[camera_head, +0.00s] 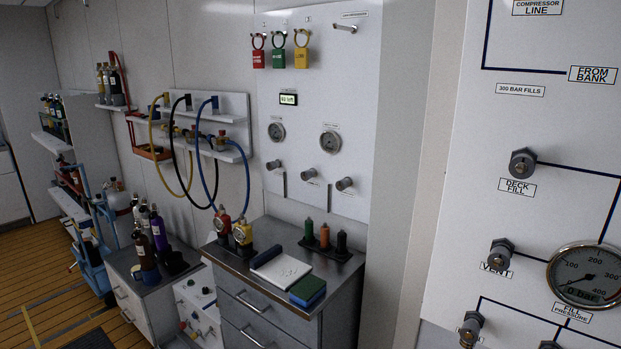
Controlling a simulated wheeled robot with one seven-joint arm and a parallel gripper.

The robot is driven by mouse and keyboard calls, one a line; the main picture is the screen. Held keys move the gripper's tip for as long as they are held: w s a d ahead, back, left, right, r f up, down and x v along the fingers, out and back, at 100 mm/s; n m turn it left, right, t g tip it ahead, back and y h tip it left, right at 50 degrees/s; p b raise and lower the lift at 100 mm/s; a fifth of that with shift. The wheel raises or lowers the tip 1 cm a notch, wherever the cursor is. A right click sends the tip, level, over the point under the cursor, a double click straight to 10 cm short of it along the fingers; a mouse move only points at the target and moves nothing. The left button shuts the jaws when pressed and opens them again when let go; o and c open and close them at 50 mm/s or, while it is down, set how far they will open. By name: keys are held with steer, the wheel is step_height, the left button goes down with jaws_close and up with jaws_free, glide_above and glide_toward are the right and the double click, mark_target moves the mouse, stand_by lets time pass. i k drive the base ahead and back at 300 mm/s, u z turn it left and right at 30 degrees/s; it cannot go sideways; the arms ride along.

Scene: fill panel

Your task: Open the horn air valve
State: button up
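No valve in view carries a label that I can read as horn air. The white wall panel (345,90) in the middle has three grey knobs in a row: a left knob (273,165), a middle knob (309,173) and a right knob (344,184). A small metal lever or handle (345,28) is at its top right under a tiny label. The near right panel has a deck fill valve (522,163), a vent valve (500,251) and further valves cut by the bottom edge, including one (470,328) with an unclear label. My gripper is not in view.
A steel drawer cabinet (268,304) stands below the middle panel, with bottles, a notebook (282,271) and a sponge-like block on top. A pressure gauge (586,276) sits on the near panel. Hoses and cylinders line the left wall. The wooden floor at lower left looks partly free.

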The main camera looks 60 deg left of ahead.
mark_target(308, 175)
steer(key=u, duration=2.65)
steer(key=k, duration=0.65)
steer(key=u, duration=0.7)
steer(key=i, duration=0.9)
steer(key=z, duration=0.6)
steer(key=i, duration=0.85)
steer(key=z, duration=0.85)
